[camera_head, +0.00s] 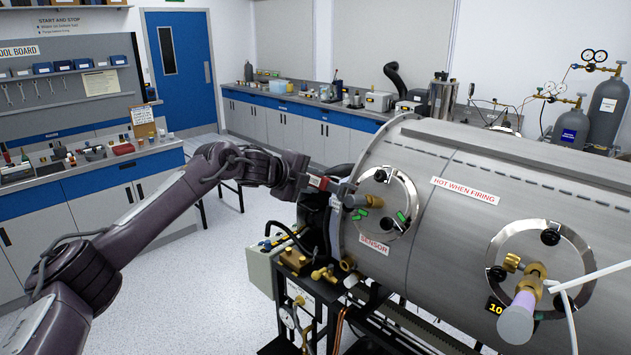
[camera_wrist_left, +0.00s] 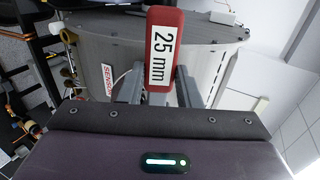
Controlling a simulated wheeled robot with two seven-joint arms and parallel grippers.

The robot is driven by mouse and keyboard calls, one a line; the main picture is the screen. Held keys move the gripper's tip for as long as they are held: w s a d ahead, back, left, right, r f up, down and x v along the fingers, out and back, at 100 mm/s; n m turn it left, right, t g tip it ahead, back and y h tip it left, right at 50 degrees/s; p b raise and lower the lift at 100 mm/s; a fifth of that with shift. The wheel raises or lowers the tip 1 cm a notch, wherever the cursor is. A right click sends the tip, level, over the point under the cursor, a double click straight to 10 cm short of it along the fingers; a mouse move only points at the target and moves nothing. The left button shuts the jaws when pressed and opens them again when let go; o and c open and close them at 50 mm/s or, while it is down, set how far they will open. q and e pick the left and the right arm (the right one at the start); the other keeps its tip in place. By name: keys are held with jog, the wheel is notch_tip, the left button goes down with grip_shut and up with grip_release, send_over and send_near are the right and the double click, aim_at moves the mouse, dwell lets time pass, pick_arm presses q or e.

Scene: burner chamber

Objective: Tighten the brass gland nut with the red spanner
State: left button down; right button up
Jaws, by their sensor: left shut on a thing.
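My left gripper (camera_head: 327,184) is beside the sensor port and shut on the red spanner (camera_head: 318,182). The brass gland nut (camera_head: 352,201) is at the round sensor port on the chamber's near end, just right of the gripper. The spanner's far end reaches towards the nut; I cannot tell whether it sits around the nut or only beside it. My right gripper is not in view.
The steel chamber (camera_head: 470,160) fills the right side. A second port with a brass fitting (camera_head: 531,280) is further right. Valves and pipes (camera_head: 300,262) stand below the sensor port. Workbenches (camera_head: 95,165) line the left and back; open floor lies between.

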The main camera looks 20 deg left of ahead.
pick_arm(q)
jog(key=shift+w+a+r, duration=0.1)
jog(key=shift+a, duration=0.15)
jog(key=shift+v, duration=2.55)
jog(key=s+f+n+b, duration=0.3)
jog(key=f+n+b, duration=0.1)
jog(key=f+n, duration=0.2)
jog(key=shift+s+d+f, duration=0.15)
jog(key=shift+s+d, duration=0.15)
